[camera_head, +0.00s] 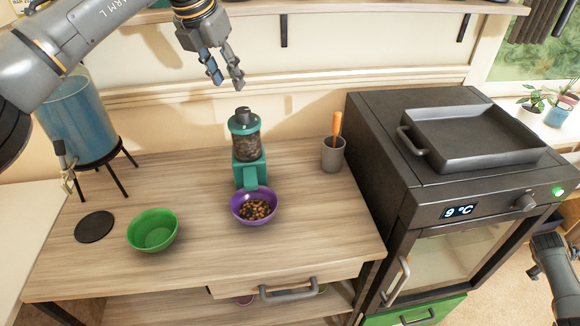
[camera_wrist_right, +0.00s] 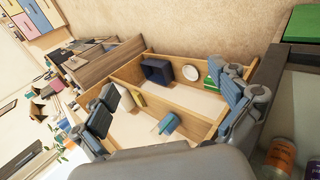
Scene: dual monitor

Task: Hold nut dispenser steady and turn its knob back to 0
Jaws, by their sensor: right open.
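The nut dispenser (camera_head: 247,165) stands upright on the wooden counter, with a teal body and a clear jar of nuts. A dark knob (camera_head: 243,114) is on top; its setting is too small to read. A purple bowl (camera_head: 239,212) holding nuts sits under its spout. My left gripper (camera_head: 229,86) is above the dispenser and a little left of it, fingers down, apart and empty. It does not touch the dispenser. My right gripper (camera_wrist_right: 170,100) is open and empty in the right wrist view, its fingers wide apart. Part of my right arm shows at the lower right in the head view.
A green bowl (camera_head: 153,230), a black disc (camera_head: 94,227) and a blue water dispenser (camera_head: 80,122) stand on the left. A grey cup (camera_head: 333,156) is right of the dispenser, beside a dark cooler (camera_head: 372,130) with a tray on top. A shelf (camera_head: 330,14) runs above.

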